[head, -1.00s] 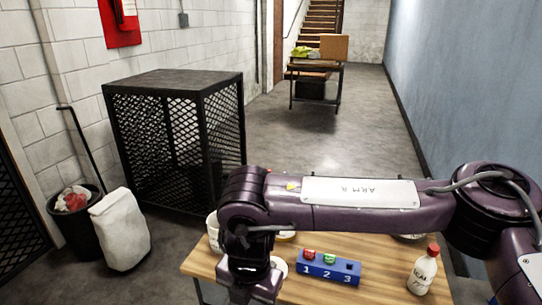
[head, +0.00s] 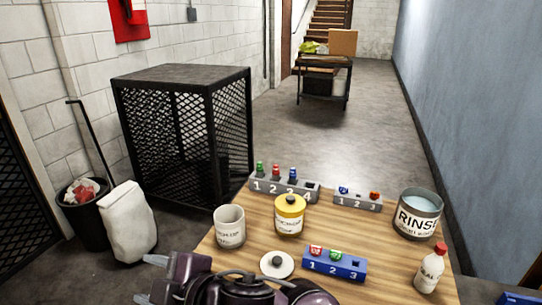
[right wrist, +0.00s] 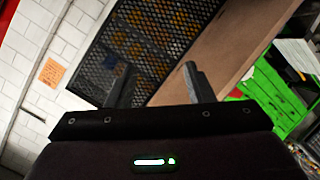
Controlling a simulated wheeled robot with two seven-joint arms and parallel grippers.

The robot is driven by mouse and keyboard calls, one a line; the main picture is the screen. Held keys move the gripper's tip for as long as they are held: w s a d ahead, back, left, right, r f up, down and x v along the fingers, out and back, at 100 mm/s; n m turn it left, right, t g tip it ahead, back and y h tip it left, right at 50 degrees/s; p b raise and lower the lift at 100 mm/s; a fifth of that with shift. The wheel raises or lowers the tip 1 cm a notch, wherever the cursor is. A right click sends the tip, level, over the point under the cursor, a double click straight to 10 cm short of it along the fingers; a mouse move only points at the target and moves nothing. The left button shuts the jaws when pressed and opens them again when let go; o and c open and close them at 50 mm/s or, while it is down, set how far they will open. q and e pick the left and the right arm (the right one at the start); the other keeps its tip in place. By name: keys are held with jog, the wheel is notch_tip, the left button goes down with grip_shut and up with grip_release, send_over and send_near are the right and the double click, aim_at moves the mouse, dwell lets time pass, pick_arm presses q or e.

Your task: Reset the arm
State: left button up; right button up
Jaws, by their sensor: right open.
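My right gripper (head: 149,280) shows at the bottom left of the head view, pointing left, just off the table's front left. Its two fingers are apart with nothing between them. They also show apart and empty in the right wrist view (right wrist: 160,86). My purple right arm (head: 245,288) lies folded across the bottom of the head view and hides part of the table's front edge. My left gripper is in neither view.
The wooden table (head: 375,232) bears a blue numbered rack (head: 335,268), two grey racks (head: 283,187), a yellow-lidded jar (head: 289,215), a cup (head: 230,227), a white lid (head: 277,265), a RINSE pot (head: 418,213) and a bottle (head: 430,268). A mesh cage (head: 183,140) stands behind left.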

jog(key=w+d+f+m+t+h, duration=0.1)
jog(key=w+d+f+m+h, duration=0.1)
jog(key=d+f+m, duration=0.3)
jog(key=w+d+f+m+t+h, duration=0.1)
jog(key=w+d+m+h, duration=0.15)
jog(key=d, duration=0.55)
jog(key=w+d+f+m+t+h, duration=0.1)
jog(key=d+f+m+h, duration=0.25)
jog(key=d+m, duration=0.2)
jog(key=s+d+f+m+g+h, duration=0.2)
jog(key=s+d+f+m+g, duration=0.15)
jog(key=s+d+f, duration=0.55)
jog(key=s+d+f+m+g+h, duration=0.2)
jog(key=s+d+f+m+h, duration=0.15)
jog(key=d, duration=0.85)
notch_tip(320, 180, down, 29)
jog(key=s+g, duration=0.1)
jog(key=s, duration=0.1)
jog(key=s+d+f, duration=0.1)
jog(key=s+f, duration=0.8)
jog(key=s, duration=0.1)
jog(key=s+d+f+g, duration=0.1)
jog(key=s+d+f, duration=0.1)
jog(key=s+f, duration=0.7)
jog(key=shift+s+d+f+n, duration=0.3)
jog(key=shift+s+f, duration=0.1)
jog(key=shift+s, duration=0.1)
